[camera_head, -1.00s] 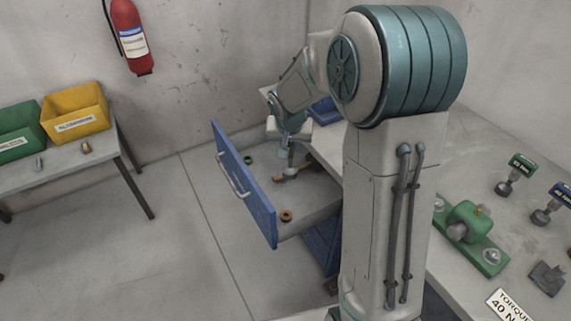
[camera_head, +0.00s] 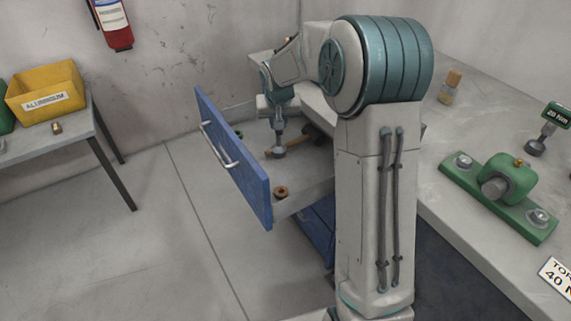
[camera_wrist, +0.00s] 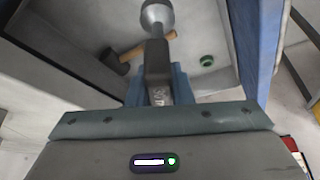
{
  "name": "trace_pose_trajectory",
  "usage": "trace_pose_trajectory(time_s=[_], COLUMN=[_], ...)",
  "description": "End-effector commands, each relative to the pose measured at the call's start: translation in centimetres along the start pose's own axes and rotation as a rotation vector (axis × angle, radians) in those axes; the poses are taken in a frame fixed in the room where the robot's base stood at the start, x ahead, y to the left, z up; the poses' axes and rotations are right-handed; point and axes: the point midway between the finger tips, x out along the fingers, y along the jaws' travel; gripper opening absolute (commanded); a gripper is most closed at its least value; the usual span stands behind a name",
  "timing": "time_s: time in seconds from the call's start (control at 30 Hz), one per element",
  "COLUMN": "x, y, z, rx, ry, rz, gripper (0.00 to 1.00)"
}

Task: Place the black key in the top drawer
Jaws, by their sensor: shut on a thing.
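The black key (camera_wrist: 157,62) has a dark block-shaped body with pale markings and a round grey metal end (camera_wrist: 156,14). My gripper (camera_wrist: 160,92) is shut on its body. In the head view the key's grey end (camera_head: 278,151) hangs below my gripper (camera_head: 277,122), over the open top drawer. I cannot tell whether the key touches the drawer floor. The drawer has a blue front (camera_head: 236,165) with a pale handle and is pulled well out. It also shows in the wrist view, with its blue front (camera_wrist: 257,38) at the right.
A wooden-handled hammer (camera_wrist: 147,46) and a green ring (camera_wrist: 206,60) lie in the drawer, close to the key. A copper-coloured ring (camera_head: 281,191) lies nearer the drawer front. The workbench (camera_head: 447,140) stands at right, with a green fixture (camera_head: 505,181). A yellow bin (camera_head: 45,91) stands on the left table.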

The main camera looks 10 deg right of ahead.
Motion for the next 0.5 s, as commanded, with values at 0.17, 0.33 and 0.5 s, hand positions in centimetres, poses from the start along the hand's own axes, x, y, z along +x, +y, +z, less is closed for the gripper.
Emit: trace_pose_trajectory(time_s=[0.17,0.33,0.5], x=[3.8,4.9,5.9], y=[0.0,-0.1,-0.1], z=[0.2,0.0,0.2], rx=[-0.025,-0.041,-0.046], ry=[0.004,0.006,0.004], rz=[-0.015,-0.024,-0.026], gripper=[0.00,0.00,0.00])
